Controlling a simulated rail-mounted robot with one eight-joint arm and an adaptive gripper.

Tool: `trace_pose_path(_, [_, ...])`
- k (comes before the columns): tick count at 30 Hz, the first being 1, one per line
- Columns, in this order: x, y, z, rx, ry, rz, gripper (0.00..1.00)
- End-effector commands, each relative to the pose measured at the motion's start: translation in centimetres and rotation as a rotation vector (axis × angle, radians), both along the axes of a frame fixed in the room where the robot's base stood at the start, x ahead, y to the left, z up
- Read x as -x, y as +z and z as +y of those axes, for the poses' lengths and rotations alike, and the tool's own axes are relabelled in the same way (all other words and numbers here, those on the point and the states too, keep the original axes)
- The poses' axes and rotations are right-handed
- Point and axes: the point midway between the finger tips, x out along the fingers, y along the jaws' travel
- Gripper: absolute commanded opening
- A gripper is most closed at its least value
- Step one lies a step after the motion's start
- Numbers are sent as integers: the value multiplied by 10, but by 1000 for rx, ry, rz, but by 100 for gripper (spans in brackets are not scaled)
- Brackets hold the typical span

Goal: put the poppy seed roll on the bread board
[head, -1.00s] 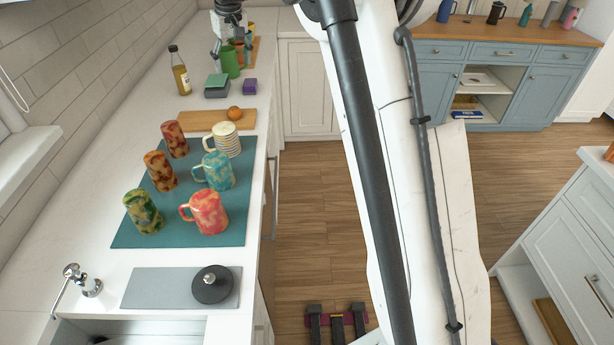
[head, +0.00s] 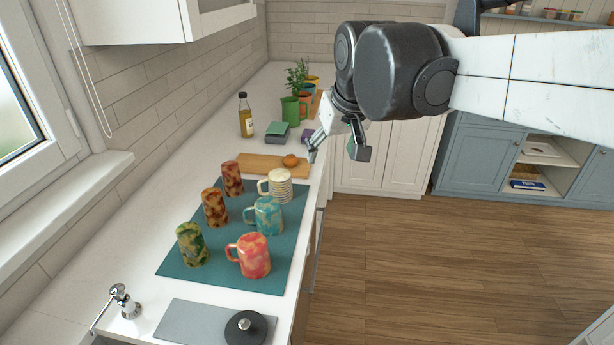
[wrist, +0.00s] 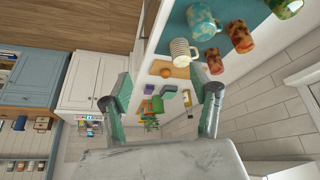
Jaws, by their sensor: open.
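The round orange-brown roll (head: 290,161) appears to rest on the right part of the wooden bread board (head: 255,167), on the white counter beyond the mugs. In the wrist view the roll (wrist: 166,73) shows against the board (wrist: 182,71), between my fingers and ahead of them. My gripper (head: 335,148) is open and empty, in the air to the right of the board near the counter's front edge. It also shows open in the wrist view (wrist: 160,97). Any seeds on the roll are too small to make out.
Several mugs stand on a teal mat (head: 178,262) in front of the board. Behind it are an oil bottle (head: 246,118), green-grey boxes (head: 277,133), a purple block (head: 306,136) and potted plants (head: 290,110). A grey mat with a black lid (head: 245,328) lies nearest.

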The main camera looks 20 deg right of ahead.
Motion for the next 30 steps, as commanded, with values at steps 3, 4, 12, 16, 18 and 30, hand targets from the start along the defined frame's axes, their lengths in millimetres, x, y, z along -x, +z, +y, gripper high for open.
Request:
trace_pose_path(3, [41, -15, 0, -4, -8, -29, 58])
trace_pose_path(4, [50, -19, 0, -4, -10, -37, 58])
trace_pose_path(12, [125, -65, 0, -14, -32, -102, 58])
trace_pose_path(16, [147, -84, 0, -18, -39, -125, 58])
trace_pose_path(18, [155, -91, 0, -20, -41, -133, 58])
trace_pose_path(30, [162, -98, 0, -21, -44, -141, 58])
